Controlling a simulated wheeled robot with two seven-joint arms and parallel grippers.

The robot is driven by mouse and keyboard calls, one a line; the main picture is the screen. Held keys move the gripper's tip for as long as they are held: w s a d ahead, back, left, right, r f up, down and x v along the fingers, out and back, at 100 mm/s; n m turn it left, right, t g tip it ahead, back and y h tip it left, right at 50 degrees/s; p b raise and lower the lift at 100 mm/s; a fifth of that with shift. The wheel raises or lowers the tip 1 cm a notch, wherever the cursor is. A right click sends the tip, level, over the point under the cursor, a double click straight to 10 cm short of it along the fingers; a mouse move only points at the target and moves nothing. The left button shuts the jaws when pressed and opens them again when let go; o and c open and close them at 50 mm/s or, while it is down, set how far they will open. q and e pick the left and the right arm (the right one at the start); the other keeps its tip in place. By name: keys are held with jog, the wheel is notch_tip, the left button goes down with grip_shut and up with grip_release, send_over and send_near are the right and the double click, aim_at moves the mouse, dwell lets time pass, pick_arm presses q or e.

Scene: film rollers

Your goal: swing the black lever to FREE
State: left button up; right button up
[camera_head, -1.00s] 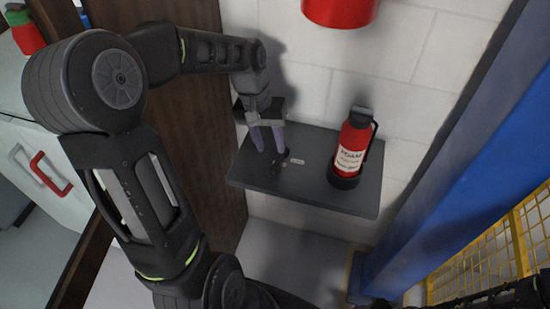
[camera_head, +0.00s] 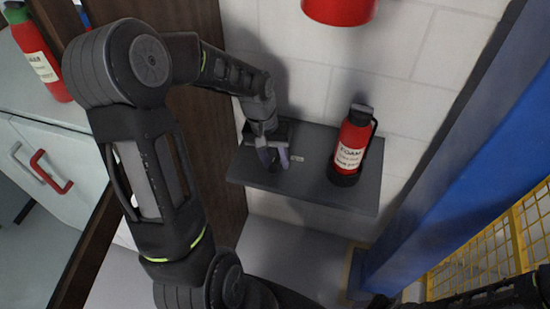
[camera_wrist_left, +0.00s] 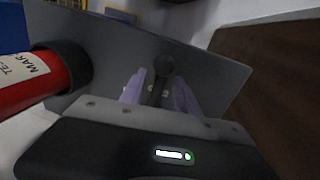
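The black lever (camera_wrist_left: 165,66) stands on the dark grey shelf (camera_head: 325,197). In the left wrist view its round knob and stem show between the two pale purple fingers of my left gripper (camera_wrist_left: 160,92). The fingers are apart, one on each side of the stem, and I see no firm grip on it. In the head view my left gripper (camera_head: 273,157) is low over the left part of the shelf and mostly hides the lever. A small pale label (camera_head: 297,158) lies just right of the fingers; its text is too small to read. My right gripper is not in view.
A red extinguisher (camera_head: 350,148) stands on the shelf right of my gripper. A red cylinder (camera_head: 338,8) hangs above. A brown wooden panel (camera_head: 205,140) is close on the left, a blue post (camera_head: 460,150) on the right. Another extinguisher (camera_head: 40,60) stands far left.

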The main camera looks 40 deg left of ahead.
pick_arm(q)
jog(key=shift+c, duration=0.2)
grip_shut()
dwell(1.1)
